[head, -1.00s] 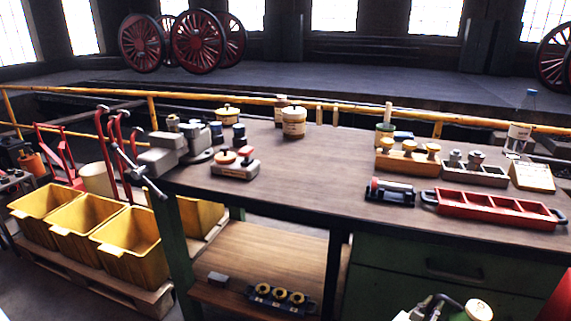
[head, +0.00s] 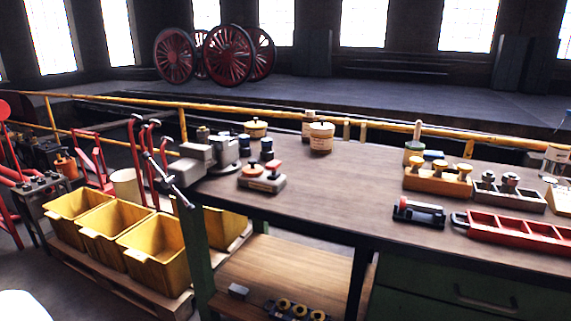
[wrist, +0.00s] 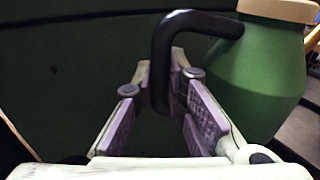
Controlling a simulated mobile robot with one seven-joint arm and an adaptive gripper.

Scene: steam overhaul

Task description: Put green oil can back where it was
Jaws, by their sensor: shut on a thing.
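The green oil can (wrist: 255,80) shows at the right in the wrist view, with a tan top and a black curved handle (wrist: 190,22). My gripper (wrist: 160,82) is shut on the handle, whose lower end passes between the two fingers. The can's body hangs beside the right finger. Its base is partly hidden by the gripper. Neither my gripper nor the held can shows in the head view.
A wooden-topped green workbench (head: 340,195) carries a vise (head: 215,150), a cream pot (head: 321,137), a wooden block with yellow-topped pieces (head: 438,182) and a red tray (head: 515,232). Yellow bins (head: 150,248) stand on a pallet at left. The bench's middle is clear.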

